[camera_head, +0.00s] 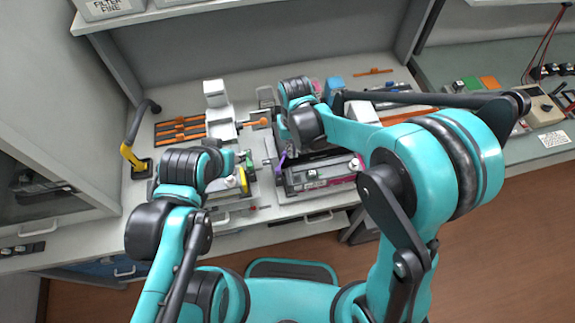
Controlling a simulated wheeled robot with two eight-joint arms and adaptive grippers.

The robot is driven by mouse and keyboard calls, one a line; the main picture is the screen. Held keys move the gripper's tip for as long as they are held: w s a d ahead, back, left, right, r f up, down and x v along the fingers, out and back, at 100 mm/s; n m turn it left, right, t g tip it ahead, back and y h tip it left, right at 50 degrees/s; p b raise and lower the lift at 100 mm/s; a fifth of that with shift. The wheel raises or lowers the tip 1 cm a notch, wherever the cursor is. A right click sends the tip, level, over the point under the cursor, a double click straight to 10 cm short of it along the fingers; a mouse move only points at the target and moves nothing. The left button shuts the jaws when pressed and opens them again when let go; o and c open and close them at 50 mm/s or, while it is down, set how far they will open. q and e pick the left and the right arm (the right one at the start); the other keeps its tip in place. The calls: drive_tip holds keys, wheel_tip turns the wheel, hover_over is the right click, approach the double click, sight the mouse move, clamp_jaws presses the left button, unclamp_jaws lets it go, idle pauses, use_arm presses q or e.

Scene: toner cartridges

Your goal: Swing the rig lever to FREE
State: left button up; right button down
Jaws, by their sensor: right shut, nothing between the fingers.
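A grey rig (266,150) stands on the bench in the middle of the head view. A short arm with an orange knob (262,122) shows on its upper side and looks like the lever; its label is too small to read. My right gripper (282,132) is over the rig, just right of the orange knob. It is shut and empty; its fingertips are largely hidden by my wrist, so I cannot tell whether it touches the lever. My left arm ends over the bench's left part, and its fingers are hidden behind the wrist.
Toner cartridges with magenta (318,183) and yellow (240,183) marks lie along the bench front. Orange strips (181,130) lie at the left rear. A yellow and black arm stand (133,155) rises at far left. A shelf (150,14) overhangs the back.

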drive_tip(key=shift+w+a, duration=0.35)
drive_tip(key=shift+a, duration=0.25)
idle(0.3)
drive_tip(key=shift+w+a, duration=0.2)
drive_tip(key=shift+a, duration=0.45)
drive_tip(key=shift+r+p, duration=2.15)
drive_tip(key=shift+r, duration=1.4)
drive_tip(key=shift+f, duration=0.1)
